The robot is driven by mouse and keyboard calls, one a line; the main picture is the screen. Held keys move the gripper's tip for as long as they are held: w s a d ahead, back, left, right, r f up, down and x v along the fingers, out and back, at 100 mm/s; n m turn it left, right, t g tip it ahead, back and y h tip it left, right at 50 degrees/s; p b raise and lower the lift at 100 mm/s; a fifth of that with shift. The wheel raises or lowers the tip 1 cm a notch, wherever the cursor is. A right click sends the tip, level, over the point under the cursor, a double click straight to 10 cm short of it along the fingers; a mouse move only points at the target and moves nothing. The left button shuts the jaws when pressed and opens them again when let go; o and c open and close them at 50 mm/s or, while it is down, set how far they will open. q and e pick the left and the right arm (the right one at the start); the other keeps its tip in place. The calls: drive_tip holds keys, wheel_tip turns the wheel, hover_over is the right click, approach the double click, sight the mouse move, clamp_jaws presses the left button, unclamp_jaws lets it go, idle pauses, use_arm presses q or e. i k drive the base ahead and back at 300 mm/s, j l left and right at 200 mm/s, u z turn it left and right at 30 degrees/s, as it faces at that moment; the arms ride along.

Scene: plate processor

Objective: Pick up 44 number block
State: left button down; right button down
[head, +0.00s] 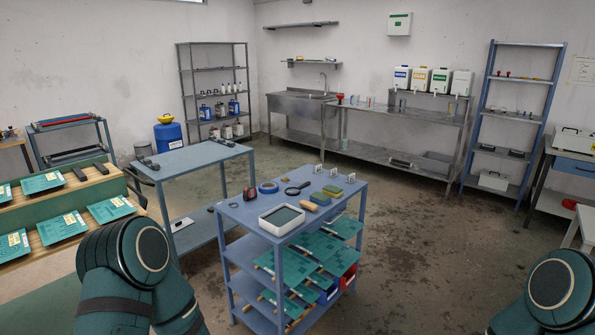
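Three small white upright pieces stand along the back edge of the blue cart's top: a left one (297,182), a right one (333,172) and a farther one (318,168). They may be number blocks, but their markings are too small to read, so I cannot tell which is 44. Parts of my two arms show at the lower left and lower right. Neither gripper is in the picture.
The blue cart (258,226) also holds a white tray (282,219), blue tape (268,187), a magnifier (298,188) and sponges. Green plates fill its shelves. A grey-blue table (190,159) stands behind left. Floor (420,235) on the right is open.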

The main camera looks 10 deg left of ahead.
sight(317, 169)
drive_tip(key=i+l+u, duration=0.2)
drive_tip(key=i+l, duration=0.15)
drive_tip(key=i+l+u, duration=0.2)
drive_tip(key=l, duration=0.25)
drive_tip(key=i+l, duration=0.6)
drive_tip(key=l, duration=0.2)
